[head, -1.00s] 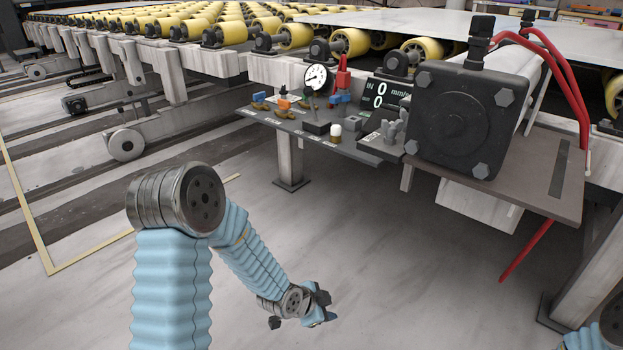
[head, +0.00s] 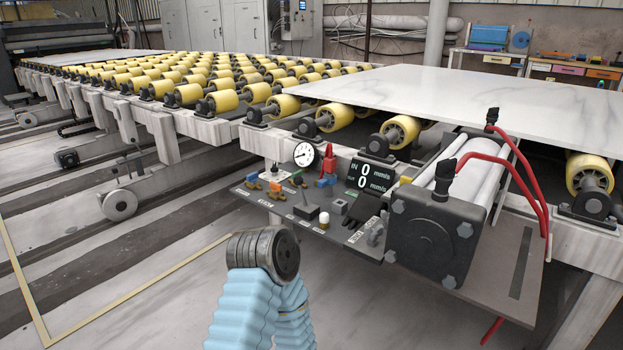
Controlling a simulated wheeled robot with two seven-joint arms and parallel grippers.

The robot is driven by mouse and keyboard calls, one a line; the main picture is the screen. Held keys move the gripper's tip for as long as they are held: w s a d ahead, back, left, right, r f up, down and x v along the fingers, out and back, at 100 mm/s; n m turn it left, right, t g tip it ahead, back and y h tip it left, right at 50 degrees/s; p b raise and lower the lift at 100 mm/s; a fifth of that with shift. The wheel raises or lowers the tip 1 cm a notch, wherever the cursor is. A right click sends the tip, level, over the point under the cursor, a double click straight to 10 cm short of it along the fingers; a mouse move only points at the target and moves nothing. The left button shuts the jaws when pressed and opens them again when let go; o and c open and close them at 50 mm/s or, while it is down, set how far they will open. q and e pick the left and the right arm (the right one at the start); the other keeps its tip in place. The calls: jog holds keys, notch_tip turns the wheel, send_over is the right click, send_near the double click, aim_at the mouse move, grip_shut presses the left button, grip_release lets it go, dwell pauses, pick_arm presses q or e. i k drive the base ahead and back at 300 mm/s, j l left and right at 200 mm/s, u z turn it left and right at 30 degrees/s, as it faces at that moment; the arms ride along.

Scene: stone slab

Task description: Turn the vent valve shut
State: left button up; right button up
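A dark control shelf (head: 300,215) on the front of the roller line carries small valves and switches. A red handle (head: 328,158) stands upright near blue parts right of the gauge. The labels are too small to read, so I cannot tell which one is the vent valve or how far it is turned. My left arm rises at bottom centre, below and in front of the shelf. Its gripper is out of the picture, and my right gripper is not in view.
A round white gauge (head: 304,154) and a display (head: 370,178) reading zeros stand behind the shelf. A big black-ended cylinder (head: 436,238) with red hoses juts out at the right. A stone slab (head: 500,95) lies on yellow rollers behind. The floor at left front is clear.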

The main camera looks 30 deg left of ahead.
aim_at(275, 188)
jog(key=j+z, duration=1)
